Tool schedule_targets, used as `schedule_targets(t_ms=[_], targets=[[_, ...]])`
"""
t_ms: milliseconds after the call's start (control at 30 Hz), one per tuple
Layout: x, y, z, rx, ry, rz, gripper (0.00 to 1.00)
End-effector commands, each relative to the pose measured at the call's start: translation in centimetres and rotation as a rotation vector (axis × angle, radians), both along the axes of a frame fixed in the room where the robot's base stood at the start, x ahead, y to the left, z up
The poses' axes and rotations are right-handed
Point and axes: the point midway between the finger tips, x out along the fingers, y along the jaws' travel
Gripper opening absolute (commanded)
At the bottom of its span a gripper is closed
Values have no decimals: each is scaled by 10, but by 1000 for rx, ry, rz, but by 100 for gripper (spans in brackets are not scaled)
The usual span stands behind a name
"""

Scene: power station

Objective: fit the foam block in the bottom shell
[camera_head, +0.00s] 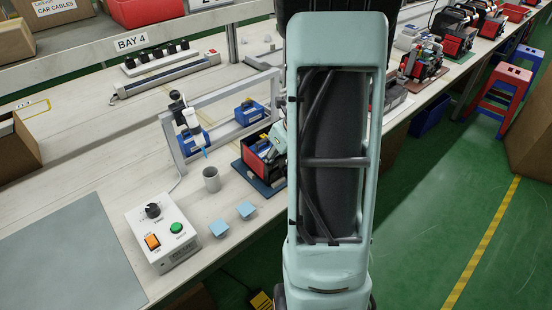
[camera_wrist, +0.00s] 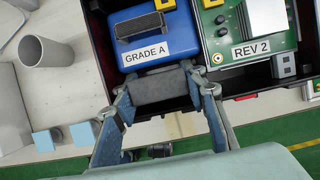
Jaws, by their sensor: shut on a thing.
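My gripper (camera_wrist: 163,92) is shut on a dark grey foam block (camera_wrist: 160,87) in the wrist view. The block spans between the two fingers, over the near edge of the bottom shell. The black bottom shell (camera_wrist: 262,88) holds a blue battery (camera_wrist: 155,45) marked "GRADE A" and a green board (camera_wrist: 245,28) marked "REV 2". I cannot tell whether the block touches the shell. In the head view the shell (camera_head: 249,153) sits on a dark mat (camera_head: 258,180), partly hidden by my arm. The foam block is hidden there.
A grey cup (camera_head: 211,179), two light blue blocks (camera_head: 220,228) and a switch box (camera_head: 163,233) stand left of the shell. A metal frame (camera_head: 172,142) with a hanging tool stands behind. More assembled units (camera_head: 424,60) line the bench at the right.

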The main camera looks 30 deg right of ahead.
Motion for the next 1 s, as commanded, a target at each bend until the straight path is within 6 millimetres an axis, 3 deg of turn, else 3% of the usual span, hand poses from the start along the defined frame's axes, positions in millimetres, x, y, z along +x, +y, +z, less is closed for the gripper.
schedule_targets(t_ms=[300,333,500,667,700,767,1000], targets=[[-1,-4,-3,-7,-1,-4,20],[-1,-4,-3,-7,-1,-4,43],[-1,-3,-3,-5,1,-4,60],[-2,-2,-4,-1,3,-3,60],[-2,-1,-4,-1,4,-2,52],[-2,0,-4,1,4,-1,58],[-3,2,-1,5,7,1,59]])
